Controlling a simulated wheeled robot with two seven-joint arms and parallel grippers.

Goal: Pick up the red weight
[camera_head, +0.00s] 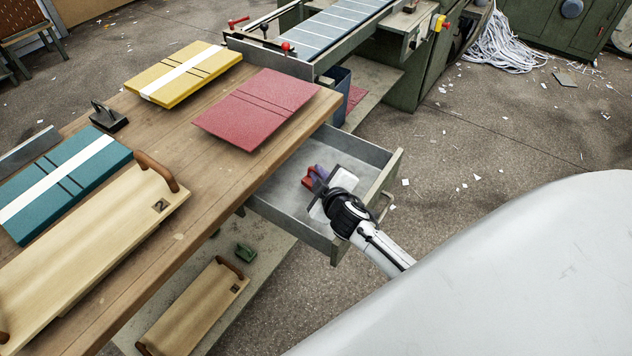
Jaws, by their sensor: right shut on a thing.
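The red weight (308,180) is in the open drawer (276,192), at the fingertips of my right gripper (320,187). A purple piece (321,172) shows right beside it; I cannot tell whether it is a separate thing. My right gripper reaches into the drawer from the right and is shut on the red weight. The gripper's pale fingers and black wrist hide part of the weight and of the drawer floor. I cannot tell whether the weight is clear of the drawer floor. My left gripper is not in view.
The drawer's front and side walls surround my right gripper. The wooden bench (190,150) above carries a red board (256,108), a yellow board (184,72), a teal board (62,182) and a wooden board with handles (90,245). A green machine (420,70) stands behind.

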